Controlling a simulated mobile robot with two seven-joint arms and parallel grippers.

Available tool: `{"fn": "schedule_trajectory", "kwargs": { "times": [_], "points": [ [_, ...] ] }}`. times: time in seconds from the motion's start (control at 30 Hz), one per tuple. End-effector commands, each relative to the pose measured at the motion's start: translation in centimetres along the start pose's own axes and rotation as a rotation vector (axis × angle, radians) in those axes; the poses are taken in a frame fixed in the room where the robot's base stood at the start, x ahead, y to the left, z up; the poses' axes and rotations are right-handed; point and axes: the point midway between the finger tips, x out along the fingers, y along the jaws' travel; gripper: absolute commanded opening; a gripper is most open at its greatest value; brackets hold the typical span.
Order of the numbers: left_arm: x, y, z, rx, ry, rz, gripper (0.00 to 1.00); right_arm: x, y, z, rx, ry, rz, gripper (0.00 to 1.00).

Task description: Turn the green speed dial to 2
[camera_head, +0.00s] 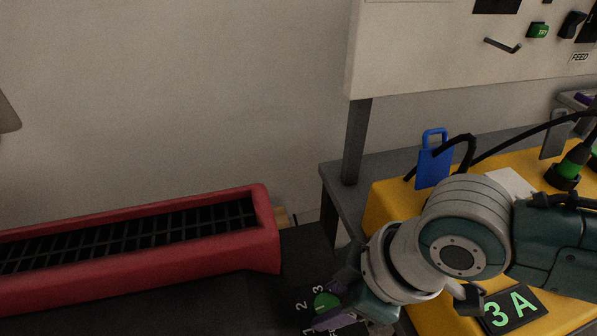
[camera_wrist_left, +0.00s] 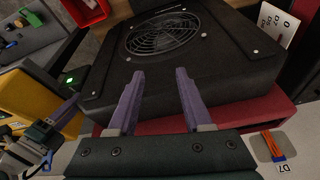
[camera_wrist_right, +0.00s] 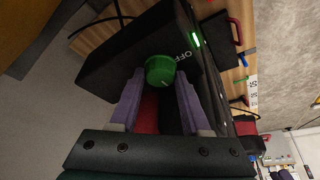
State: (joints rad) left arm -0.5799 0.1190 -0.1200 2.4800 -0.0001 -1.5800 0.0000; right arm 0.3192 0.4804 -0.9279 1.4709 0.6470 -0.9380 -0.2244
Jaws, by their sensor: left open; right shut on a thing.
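The green speed dial (camera_head: 325,300) sits on the dark machine at the bottom of the head view, with the marks 1, 2 and 3 beside it. In the right wrist view the dial (camera_wrist_right: 160,68) lies between my purple fingertips, next to the word OFF. My right gripper (camera_head: 336,306) is shut on the dial. A small pale mark shows on the dial's face, but I cannot tell which number it points to. My left gripper (camera_wrist_left: 158,85) is open and empty over a black box with a round fan grille (camera_wrist_left: 163,35). It is not in the head view.
A red-framed grille (camera_head: 140,245) stands at the left. A grey panel (camera_head: 430,50) hangs above.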

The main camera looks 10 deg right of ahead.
Motion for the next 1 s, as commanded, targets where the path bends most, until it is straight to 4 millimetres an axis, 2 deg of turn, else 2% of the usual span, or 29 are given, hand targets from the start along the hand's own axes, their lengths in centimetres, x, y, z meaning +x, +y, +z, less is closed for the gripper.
{"fn": "schedule_trajectory", "kwargs": {
  "times": [0.03,0.1,0.4,0.7,1.0],
  "points": [
    [-1.3,-0.1,-0.4,0.001,0.0,-0.001,0.5,-0.6,-0.2,-0.3,0.044,0.001,0.013,0.0],
    [-2.0,-0.1,-0.6,0.003,0.0,-0.002,0.5,-0.6,-0.3,-0.3,0.105,0.001,0.039,0.0],
    [-4.3,-0.3,-1.4,0.006,-0.001,-0.005,0.5,-0.3,-0.4,-0.3,0.349,0.002,0.14,0.0],
    [-5.4,-0.3,-1.7,0.005,0.0,-0.004,0.5,-0.1,-0.4,-0.3,0.517,0.002,0.21,0.0],
    [-5.8,-0.1,-1.9,-0.002,0.001,0.002,0.5,0.0,-0.3,-0.2,0.586,0.003,0.241,0.0]
  ]
}}
